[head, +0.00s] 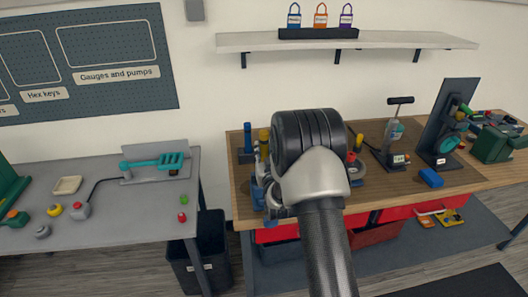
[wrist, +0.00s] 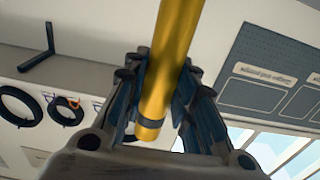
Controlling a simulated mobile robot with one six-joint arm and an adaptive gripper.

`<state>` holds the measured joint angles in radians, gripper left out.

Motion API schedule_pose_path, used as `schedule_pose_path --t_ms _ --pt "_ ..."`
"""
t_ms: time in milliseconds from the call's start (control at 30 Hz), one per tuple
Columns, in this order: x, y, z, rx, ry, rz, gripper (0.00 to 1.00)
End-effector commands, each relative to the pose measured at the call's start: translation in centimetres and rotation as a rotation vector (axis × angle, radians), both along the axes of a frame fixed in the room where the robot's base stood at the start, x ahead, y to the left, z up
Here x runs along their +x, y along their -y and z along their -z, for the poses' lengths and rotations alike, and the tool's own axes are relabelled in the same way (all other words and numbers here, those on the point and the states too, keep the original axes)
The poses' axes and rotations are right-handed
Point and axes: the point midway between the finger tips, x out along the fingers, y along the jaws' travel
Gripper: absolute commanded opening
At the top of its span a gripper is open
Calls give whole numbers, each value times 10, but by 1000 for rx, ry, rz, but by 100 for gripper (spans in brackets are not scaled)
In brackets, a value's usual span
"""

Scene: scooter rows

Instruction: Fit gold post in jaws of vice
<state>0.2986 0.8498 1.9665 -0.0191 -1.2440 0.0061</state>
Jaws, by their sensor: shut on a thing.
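The gold post (wrist: 172,60) runs between the two fingers of my gripper (wrist: 160,90) in the wrist view, with a dark band near its lower end. My gripper is shut on it. The post's other end runs out of the top of that view. In the head view my arm hides most of the gripper, and a short gold piece (head: 264,136), seemingly the post, shows just left of the wrist above the wooden bench. I cannot make out the vice for certain; my arm covers the middle of the bench.
A blue post (head: 247,138) stands close left of the gripper. A black-handled tool (head: 396,135), a dark upright panel (head: 448,115) and a blue block (head: 431,178) are on the wooden bench (head: 400,203) to the right. A shelf (head: 400,39) hangs above. A grey table (head: 130,225) stands left, across a gap.

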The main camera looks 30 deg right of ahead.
Motion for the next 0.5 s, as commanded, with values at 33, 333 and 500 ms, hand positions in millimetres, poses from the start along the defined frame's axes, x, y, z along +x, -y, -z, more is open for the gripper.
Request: schedule_pose_path --t_ms 33,333,500 --pt "0 0 -2 -1 4 0 0" --pt "0 0 -1 -1 5 0 0" --pt "0 0 1 -1 5 0 0"
